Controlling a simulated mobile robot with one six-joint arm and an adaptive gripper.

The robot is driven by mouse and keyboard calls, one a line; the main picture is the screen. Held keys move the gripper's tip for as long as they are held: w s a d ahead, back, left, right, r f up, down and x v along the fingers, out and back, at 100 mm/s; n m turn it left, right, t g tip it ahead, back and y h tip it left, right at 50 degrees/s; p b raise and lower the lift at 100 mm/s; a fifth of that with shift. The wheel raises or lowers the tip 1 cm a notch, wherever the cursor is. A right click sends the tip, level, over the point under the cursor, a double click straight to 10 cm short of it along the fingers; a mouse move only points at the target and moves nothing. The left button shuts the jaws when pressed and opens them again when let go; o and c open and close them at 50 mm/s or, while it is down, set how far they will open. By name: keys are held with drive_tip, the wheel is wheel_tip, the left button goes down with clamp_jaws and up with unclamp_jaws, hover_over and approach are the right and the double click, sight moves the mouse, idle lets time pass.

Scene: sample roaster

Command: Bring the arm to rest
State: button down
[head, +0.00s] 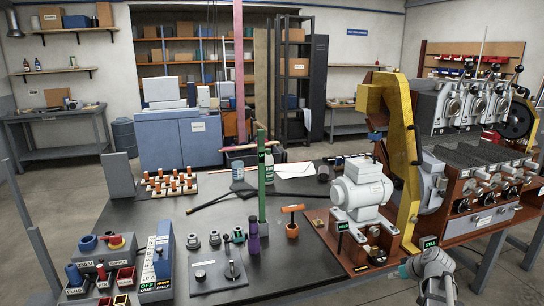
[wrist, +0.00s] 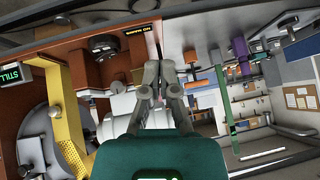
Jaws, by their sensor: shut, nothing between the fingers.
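My gripper (wrist: 160,72) shows in the wrist view with its fingers shut and nothing between them. Its teal body fills the lower middle of that view. In the head view, a grey part of my arm with a teal edge shows at the bottom right, in front of the sample roaster (head: 480,190). The fingertips cannot be made out there. In the wrist view, the fingers appear in front of the brown panel with a small "no warning" display (wrist: 135,30). Whether they touch anything cannot be told.
The yellow guard (head: 408,150) and grey motor (head: 362,190) stand left of the arm; the guard (wrist: 65,125) is also at left in the wrist view. A "still" sign (head: 431,243) is close by the arm. The dark table (head: 290,265) holds bottles, valves and switch boxes.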

drive_tip(key=s+a+f+m+g+h, duration=0.1)
drive_tip(key=s+a+f+g+h, duration=0.15)
drive_tip(key=s+a, duration=0.75)
drive_tip(key=s+a+f+m+g+h, duration=0.15)
drive_tip(key=s+a+g, duration=0.35)
drive_tip(key=a, duration=0.8)
wheel_tip(320, 180, up, 13)
drive_tip(key=p, duration=1.3)
drive_tip(key=shift+s+f+t, duration=0.15)
drive_tip(key=shift+s+t, duration=0.2)
drive_tip(key=shift+s, duration=0.05)
